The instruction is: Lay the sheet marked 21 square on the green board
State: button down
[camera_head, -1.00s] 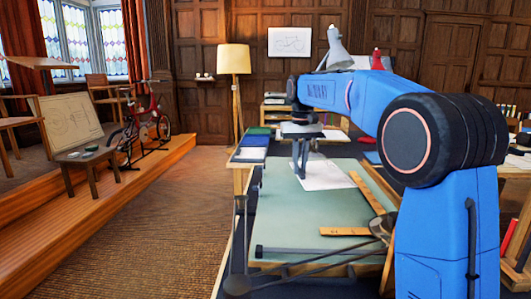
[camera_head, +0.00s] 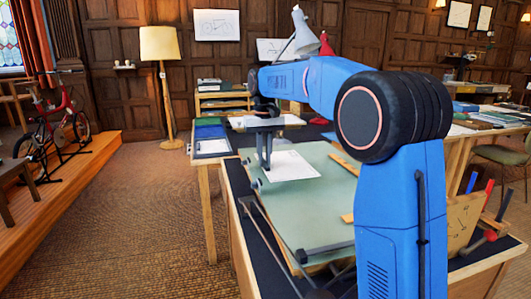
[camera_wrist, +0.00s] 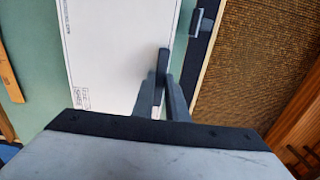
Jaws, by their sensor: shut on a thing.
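A white sheet (camera_head: 291,167) lies over the far left part of the green board (camera_head: 312,212). In the wrist view the sheet (camera_wrist: 105,45) shows a small printed block near one corner, too small to read, so I cannot confirm the number 21. My gripper (camera_head: 264,166) points down at the sheet's left side. In the wrist view my gripper (camera_wrist: 163,62) is shut on the sheet near its right edge. Green board (camera_wrist: 38,65) shows on both sides of the sheet. Whether the sheet lies fully flat is unclear.
A wooden T-square or rule (camera_head: 344,164) lies on the board to the sheet's right. A dark bar (camera_head: 326,249) crosses the board's near edge. Carpet (camera_head: 150,215) is clear on the left.

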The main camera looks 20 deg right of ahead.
aim_at(264, 162)
jog(key=shift+f, duration=1.7)
jog(key=shift+a+f, duration=0.2)
jog(key=shift+a, duration=0.3)
jog(key=shift+a+f, duration=0.15)
jog(key=shift+a, duration=0.3)
jog(key=shift+f, duration=0.35)
jog(key=c, duration=1.7)
grip_release()
notch_tip(264, 162, up, 17)
jog(key=shift+r, duration=0.2)
